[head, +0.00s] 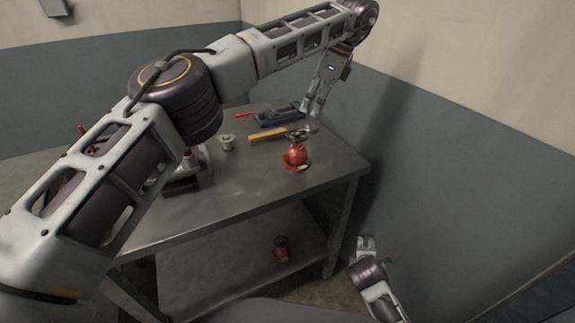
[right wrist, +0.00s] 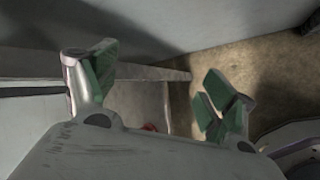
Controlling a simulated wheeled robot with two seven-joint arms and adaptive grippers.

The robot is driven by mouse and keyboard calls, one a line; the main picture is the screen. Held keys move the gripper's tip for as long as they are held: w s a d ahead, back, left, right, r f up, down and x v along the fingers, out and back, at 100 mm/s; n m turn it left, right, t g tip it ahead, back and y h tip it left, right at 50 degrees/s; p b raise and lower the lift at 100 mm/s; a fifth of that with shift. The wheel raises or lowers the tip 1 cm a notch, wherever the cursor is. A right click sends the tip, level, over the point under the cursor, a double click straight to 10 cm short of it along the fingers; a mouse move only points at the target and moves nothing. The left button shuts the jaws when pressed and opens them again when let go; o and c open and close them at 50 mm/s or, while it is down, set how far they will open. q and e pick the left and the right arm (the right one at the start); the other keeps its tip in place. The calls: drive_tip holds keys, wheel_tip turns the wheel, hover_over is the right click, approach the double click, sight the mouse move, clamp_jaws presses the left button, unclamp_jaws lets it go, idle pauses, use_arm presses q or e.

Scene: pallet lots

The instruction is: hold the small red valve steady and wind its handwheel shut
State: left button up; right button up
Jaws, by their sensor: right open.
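A small red valve (head: 296,157) stands upright on the grey metal table, near its right end, with a dark handwheel (head: 299,135) on top. My left gripper (head: 312,108) hangs over the table's far right side, behind and above the valve and apart from it. Its finger gap is too small to judge. My right gripper (head: 365,243) is low beyond the table's right end, away from the valve. In the right wrist view my right gripper (right wrist: 158,72) is open and empty, its green-padded fingers spread.
The table (head: 235,190) also holds a wooden-handled hammer (head: 268,134), a blue vice (head: 278,115), a small metal cup (head: 227,142) and a dark device (head: 183,184). Another red valve-like object (head: 281,249) sits on the lower shelf. A wall stands close on the right.

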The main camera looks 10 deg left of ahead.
drive_tip(key=w+a+r+n+t+h, duration=0.1)
drive_tip(key=w+r+n+t, duration=0.3)
drive_tip(key=r, duration=0.5)
drive_tip(key=w+a+r+n+t+h, duration=0.1)
drive_tip(key=w+a+r+n, duration=0.1)
drive_tip(key=r+n, duration=0.55)
drive_tip(key=w+a+r+n+t, duration=0.1)
drive_tip(key=w+r+n+t, duration=0.2)
drive_tip(key=r, duration=0.8)
drive_tip(key=n+g+y, duration=0.3)
drive_tip(key=y, duration=0.1)
approach(297, 153)
drive_tip(key=shift+s+a+f+m, duration=0.3)
drive_tip(key=shift+s+a, duration=0.1)
drive_tip(key=shift+s, duration=0.1)
drive_tip(key=shift+w, duration=0.1)
drive_tip(key=shift+x, duration=6.8)
drive_tip(key=shift+d, duration=0.15)
drive_tip(key=shift+c, duration=0.4)
